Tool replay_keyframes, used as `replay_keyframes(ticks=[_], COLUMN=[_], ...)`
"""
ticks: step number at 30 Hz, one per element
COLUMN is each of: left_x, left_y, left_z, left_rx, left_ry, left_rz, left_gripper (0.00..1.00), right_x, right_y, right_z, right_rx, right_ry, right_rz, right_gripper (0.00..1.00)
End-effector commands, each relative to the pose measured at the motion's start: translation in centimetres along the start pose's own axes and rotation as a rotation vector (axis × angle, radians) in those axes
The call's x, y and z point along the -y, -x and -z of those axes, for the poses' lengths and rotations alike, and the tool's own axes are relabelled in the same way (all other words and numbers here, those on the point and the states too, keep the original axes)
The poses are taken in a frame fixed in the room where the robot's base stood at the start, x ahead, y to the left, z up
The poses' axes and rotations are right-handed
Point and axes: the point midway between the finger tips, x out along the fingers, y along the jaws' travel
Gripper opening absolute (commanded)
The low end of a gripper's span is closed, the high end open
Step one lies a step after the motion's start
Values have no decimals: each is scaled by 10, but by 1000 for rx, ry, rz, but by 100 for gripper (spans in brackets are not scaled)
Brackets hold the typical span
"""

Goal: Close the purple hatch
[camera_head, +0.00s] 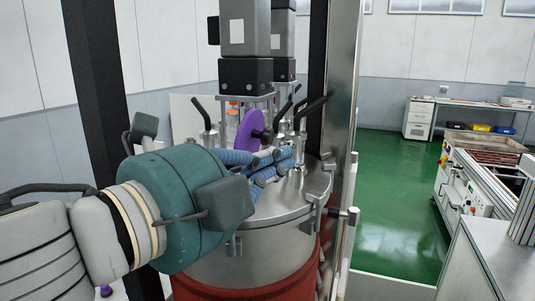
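The purple hatch (248,130) is a round disc standing up on edge on the steel lid (304,200) of a round vessel, so it is open. A dark knob sticks out from its right face. My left gripper (286,160) comes in from the left behind a teal wrist, with blue and grey ribbed fingers reaching over the lid just below and in front of the hatch. The fingers lie close to one another, and their grip is not clear. Contact with the hatch cannot be made out. The opening is hidden by the fingers. My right gripper is not in view.
Black-handled clamps (313,108) stand around the lid. Grey motor housings (245,75) hang above it. A dark post (93,80) stands at left and a steel frame (343,130) at right. The vessel's lower body (250,280) is red.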

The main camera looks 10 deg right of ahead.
Motion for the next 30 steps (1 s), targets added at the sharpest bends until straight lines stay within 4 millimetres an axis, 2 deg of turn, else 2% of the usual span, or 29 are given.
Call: replay_keyframes(ticks=[4, 10, 12, 18, 30], left_x=[4, 3, 4, 2, 0], left_y=[-32, -68, -62, -54, -52], left_z=[0, 0, -15, -33, -38], left_rx=[-2, -1, 6, 1, -2], left_ry=[3, 2, 2, 2, 1], left_rz=[-3, -2, -1, 0, 1], left_gripper=[0, 0, 0, 0, 0], right_x=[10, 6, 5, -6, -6], right_y=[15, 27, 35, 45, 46], right_z=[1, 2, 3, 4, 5], right_rx=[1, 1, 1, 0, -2], right_ry=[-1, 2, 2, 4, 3], right_rz=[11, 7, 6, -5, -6], right_gripper=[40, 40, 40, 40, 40])
